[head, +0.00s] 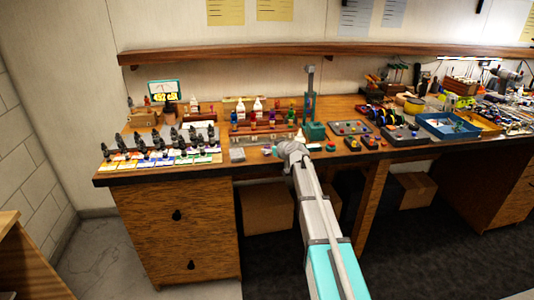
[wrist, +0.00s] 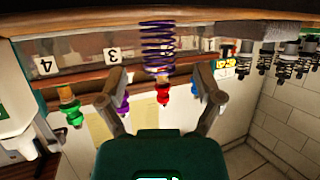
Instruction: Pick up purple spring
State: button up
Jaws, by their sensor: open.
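The purple spring (wrist: 158,47) shows at the top middle of the wrist view, which looks upside down. It is a coil standing along the picture's vertical, near the wooden bench edge. My gripper (wrist: 160,72) is open, one finger on each side of the picture's middle. The spring lies just beyond the fingertips, roughly centred between them, and no finger visibly touches it. In the head view my gripper (head: 292,147) is over the front of the workbench (head: 180,178); I cannot make out the spring clearly there.
A red part (wrist: 163,93), a purple part (wrist: 123,104) and a green part (wrist: 70,108) stand behind, by numbered labels. Several black springs (wrist: 288,62) are at the right. In the head view a green press (head: 313,130) stands close to my gripper.

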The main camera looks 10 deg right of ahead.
jog(key=shift+b+x, duration=0.4)
jog(key=shift+x, duration=1.15)
jog(key=c, duration=0.9)
